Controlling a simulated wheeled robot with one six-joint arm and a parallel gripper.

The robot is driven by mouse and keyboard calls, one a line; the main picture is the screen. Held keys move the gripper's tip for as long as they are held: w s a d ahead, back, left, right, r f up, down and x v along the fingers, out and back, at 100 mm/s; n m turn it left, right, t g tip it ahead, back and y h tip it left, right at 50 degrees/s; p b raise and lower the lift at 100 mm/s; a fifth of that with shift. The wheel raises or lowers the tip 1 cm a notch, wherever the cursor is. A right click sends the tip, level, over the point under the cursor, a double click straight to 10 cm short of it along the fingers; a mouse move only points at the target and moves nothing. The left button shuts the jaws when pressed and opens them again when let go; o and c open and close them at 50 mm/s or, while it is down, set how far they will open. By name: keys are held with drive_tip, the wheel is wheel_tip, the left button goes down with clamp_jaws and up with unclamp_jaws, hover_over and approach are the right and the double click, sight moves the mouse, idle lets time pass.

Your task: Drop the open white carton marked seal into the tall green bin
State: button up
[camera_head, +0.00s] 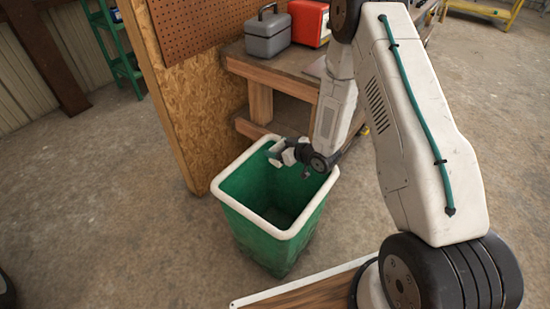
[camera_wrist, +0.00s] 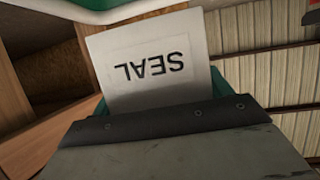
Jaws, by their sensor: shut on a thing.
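The white carton (camera_wrist: 150,65) shows in the wrist view, with SEAL printed in black and upside down in the picture. My gripper (camera_wrist: 160,112) is shut on it; the dark gripper edge covers its lower part. In the head view my gripper (camera_head: 281,152) hangs over the far, right part of the tall green bin (camera_head: 265,245), near its back rim. I cannot clearly tell the carton from the gripper's pale parts there. The bin stands upright on the floor with its white-rimmed mouth open; the inside that shows looks empty. Whether the carton is open is hidden.
A wooden workbench (camera_head: 284,67) stands behind the bin, with a grey toolbox (camera_head: 267,36) and a red case (camera_head: 309,22) on it. A chipboard panel (camera_head: 195,115) stands close behind the bin's left. A green ladder (camera_head: 118,50) is at far left. Floor left of the bin is clear.

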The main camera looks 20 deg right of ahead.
drive_tip(key=shift+n+g+y, duration=0.5)
drive_tip(key=shift+n+y, duration=0.2)
drive_tip(key=shift+y, duration=0.1)
drive_tip(key=f, duration=0.3)
drive_tip(key=s+f, duration=0.1)
drive_tip(key=f, duration=0.1)
drive_tip(key=shift+a, duration=0.35)
wheel_tip(320, 180, down, 5)
drive_tip(key=shift+f, duration=0.1)
drive_tip(key=o, duration=1)
drive_tip(key=v, duration=0.7)
drive_tip(key=shift+s+d, duration=0.2)
drive_tip(key=shift+s, duration=0.05)
drive_tip(key=shift+r, duration=0.25)
